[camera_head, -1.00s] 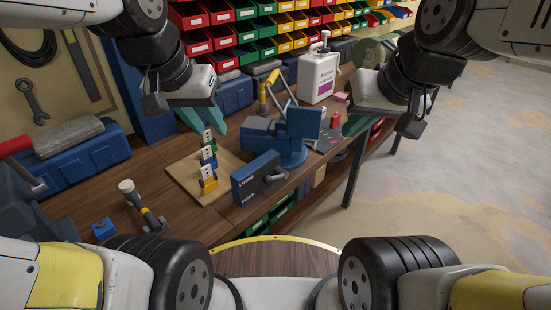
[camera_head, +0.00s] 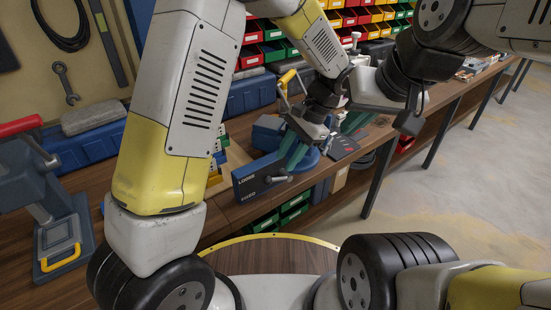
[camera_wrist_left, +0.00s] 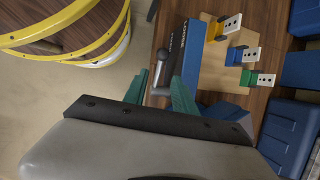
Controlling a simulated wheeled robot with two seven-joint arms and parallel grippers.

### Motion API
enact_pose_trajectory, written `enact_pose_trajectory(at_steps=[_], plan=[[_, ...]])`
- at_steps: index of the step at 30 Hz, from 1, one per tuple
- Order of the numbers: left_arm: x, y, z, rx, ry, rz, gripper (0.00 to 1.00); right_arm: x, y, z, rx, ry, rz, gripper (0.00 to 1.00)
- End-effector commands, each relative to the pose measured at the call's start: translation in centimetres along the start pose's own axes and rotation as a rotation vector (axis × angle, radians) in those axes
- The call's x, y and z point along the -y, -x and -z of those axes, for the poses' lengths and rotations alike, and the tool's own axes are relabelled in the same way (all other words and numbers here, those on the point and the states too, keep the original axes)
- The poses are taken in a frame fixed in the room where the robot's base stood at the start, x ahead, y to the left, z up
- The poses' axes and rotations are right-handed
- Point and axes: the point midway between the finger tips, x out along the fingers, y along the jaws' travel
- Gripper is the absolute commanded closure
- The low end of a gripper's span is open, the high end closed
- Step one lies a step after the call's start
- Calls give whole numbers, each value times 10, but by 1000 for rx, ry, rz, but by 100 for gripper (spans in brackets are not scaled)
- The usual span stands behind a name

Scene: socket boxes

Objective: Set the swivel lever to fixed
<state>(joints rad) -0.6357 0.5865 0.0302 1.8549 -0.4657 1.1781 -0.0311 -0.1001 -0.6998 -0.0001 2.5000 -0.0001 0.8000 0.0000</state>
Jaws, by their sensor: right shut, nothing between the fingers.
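The blue box (camera_head: 247,184), with a "LOOSE" label above a second, blurred label, stands at the bench's front edge. Its dark swivel lever (camera_head: 279,178) sticks out at the right of the labels. The box (camera_wrist_left: 192,52) and grey lever (camera_wrist_left: 159,68) also show in the left wrist view. My left gripper (camera_head: 288,160) is just above the lever in the head view. Its green fingers (camera_wrist_left: 159,78) are apart, with the lever between them in the picture; contact cannot be told. My right gripper (camera_head: 352,124) is shut and empty, to the right of the box.
A blue vise (camera_head: 268,132) stands behind the box, partly hidden by my left arm. A wooden board with colored socket boxes (camera_wrist_left: 247,54) lies beside the box. A blue toolbox (camera_head: 85,152) is at the back left. Open floor lies to the right.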

Motion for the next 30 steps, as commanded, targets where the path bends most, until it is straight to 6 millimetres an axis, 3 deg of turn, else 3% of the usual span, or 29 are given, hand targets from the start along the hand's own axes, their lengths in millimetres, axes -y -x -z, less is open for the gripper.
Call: enact_pose_trajectory(at_steps=[15,26,30], plan=[[0,-70,0,2,1,-1,67,0,0,0,0,0,0,100],[0,-77,0,1,1,-1,67,0,0,0,0,0,0,100],[0,-76,0,1,1,-1,93,0,0,0,0,0,0,100]])
